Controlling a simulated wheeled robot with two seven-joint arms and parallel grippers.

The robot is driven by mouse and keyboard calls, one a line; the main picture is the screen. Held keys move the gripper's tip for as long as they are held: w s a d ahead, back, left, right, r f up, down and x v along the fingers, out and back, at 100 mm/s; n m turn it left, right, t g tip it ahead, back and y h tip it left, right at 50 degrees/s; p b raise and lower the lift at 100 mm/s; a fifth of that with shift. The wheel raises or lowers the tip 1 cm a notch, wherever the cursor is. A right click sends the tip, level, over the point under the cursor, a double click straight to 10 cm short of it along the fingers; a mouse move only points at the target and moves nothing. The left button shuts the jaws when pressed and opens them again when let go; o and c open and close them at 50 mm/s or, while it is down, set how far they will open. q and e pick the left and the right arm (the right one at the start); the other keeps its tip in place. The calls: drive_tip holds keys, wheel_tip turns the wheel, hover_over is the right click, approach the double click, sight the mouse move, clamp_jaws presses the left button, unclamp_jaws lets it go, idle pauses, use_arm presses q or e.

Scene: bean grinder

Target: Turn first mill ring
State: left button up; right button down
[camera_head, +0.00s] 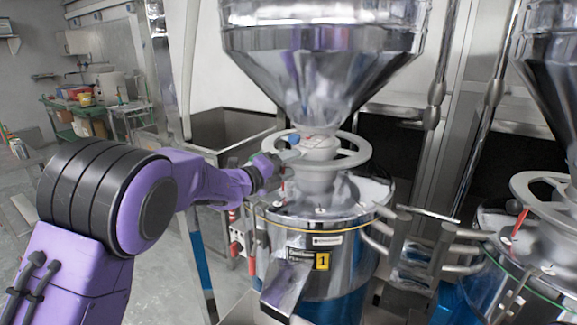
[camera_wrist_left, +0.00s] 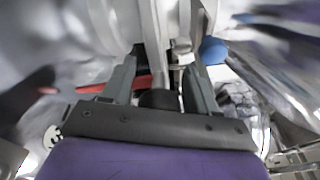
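The first mill's ring (camera_head: 362,152) is a pale grey wheel with spokes, set around the neck under a large steel hopper (camera_head: 318,60). The mill body (camera_head: 335,245) below carries a yellow label with "1". My left gripper (camera_head: 284,160) is at the left side of the ring. In the left wrist view, my left gripper's two fingers (camera_wrist_left: 165,75) stand apart, with a pale part of the ring (camera_wrist_left: 152,35) between them. I see gaps beside it, so the fingers look open. Their contact with the ring is unclear. My right gripper is not in view.
A second mill with a similar ring (camera_head: 530,190) stands close on the right. Steel pipes (camera_head: 440,75) rise behind. A steel sink-like tub (camera_head: 225,130) is behind my left forearm. Floor (camera_head: 25,185) is open at the far left, with a cluttered table (camera_head: 80,110) beyond.

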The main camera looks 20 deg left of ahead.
use_arm(q)
drive_tip(key=shift+s+a, duration=0.1)
drive_tip(key=shift+a, duration=0.05)
drive_tip(key=b+v, duration=0.3)
drive_tip(key=v, duration=0.7)
drive_tip(key=shift+b, duration=0.4)
drive_tip(key=shift+s, duration=0.15)
drive_tip(key=shift+c, duration=0.3)
